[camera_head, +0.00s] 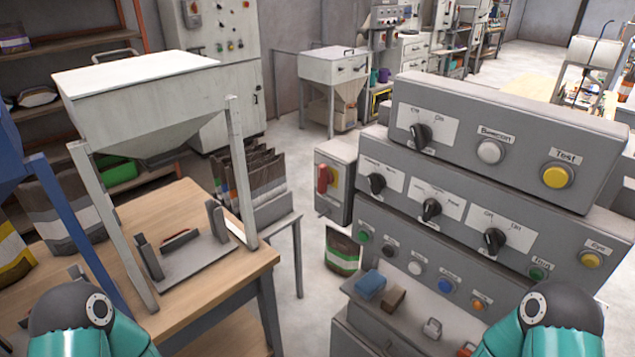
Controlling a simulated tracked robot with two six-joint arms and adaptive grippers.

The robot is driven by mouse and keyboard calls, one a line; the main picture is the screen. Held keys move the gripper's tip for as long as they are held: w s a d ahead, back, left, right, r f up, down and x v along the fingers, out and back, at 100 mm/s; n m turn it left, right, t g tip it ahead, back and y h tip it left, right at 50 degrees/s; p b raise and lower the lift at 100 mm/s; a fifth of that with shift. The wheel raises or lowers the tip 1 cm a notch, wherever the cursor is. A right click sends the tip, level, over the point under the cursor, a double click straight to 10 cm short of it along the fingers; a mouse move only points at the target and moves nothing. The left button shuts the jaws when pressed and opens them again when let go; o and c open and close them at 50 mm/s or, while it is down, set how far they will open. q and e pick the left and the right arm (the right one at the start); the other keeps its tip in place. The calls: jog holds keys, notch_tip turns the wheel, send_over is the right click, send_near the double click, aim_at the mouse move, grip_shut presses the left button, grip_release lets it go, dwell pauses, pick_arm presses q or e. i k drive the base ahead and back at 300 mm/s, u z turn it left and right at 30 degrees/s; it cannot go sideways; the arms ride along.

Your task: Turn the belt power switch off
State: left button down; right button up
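A grey control panel (480,110) stands at the right in stacked tiers. Its top tier has a black rotary knob (420,135) on a white plate marked Off and On, a white Beacon button (490,151) and a yellow Test button (557,176). Lower black knobs (376,183), (431,209) and (495,240) have labels too small to read surely. No label I can read says belt power. My teal arms show at the bottom corners; both grippers are out of view.
A wooden table (150,225) with a hopper (140,95) above it stands at the left. Several coloured buttons line the panel's lower tier. A blue block (370,284) and a brown block (393,297) lie on the ledge below. Open floor (305,240) lies between table and panel.

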aim_at(324, 177)
jog(key=u, duration=0.1)
jog(key=k, duration=0.85)
jog(key=u, duration=0.7)
jog(key=i, duration=1)
jog(key=z, duration=0.05)
